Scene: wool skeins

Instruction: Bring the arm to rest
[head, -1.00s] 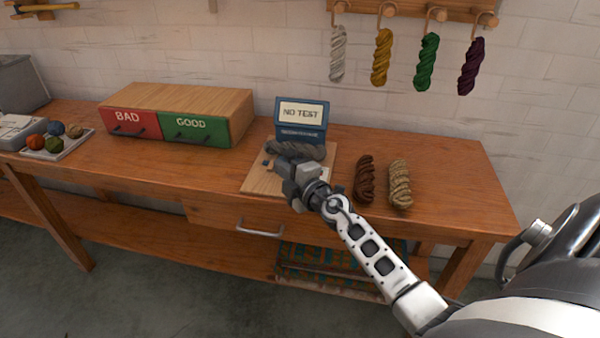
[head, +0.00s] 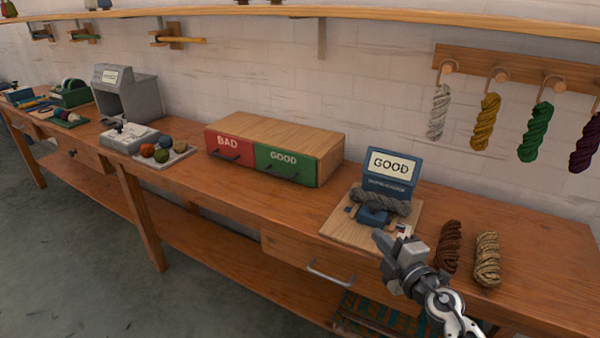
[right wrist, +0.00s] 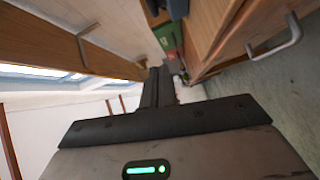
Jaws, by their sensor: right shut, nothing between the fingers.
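My right gripper (head: 382,240) is shut and empty in the head view, just in front of the tester's wooden board (head: 345,228). In the right wrist view its dark fingers (right wrist: 158,88) are together with nothing between them. A grey skein (head: 380,201) lies across the blue tester on the board, apart from the gripper. The tester's screen (head: 391,165) reads GOOD. A brown skein (head: 449,246) and a beige skein (head: 487,260) lie on the bench to the right of the gripper. My left gripper is not in view.
A box with a red BAD drawer (head: 229,148) and a green GOOD drawer (head: 285,164) stands left of the tester, both shut. Several skeins hang from a peg rail (head: 470,66) on the wall. The bench (head: 235,195) is clear in front of the drawers.

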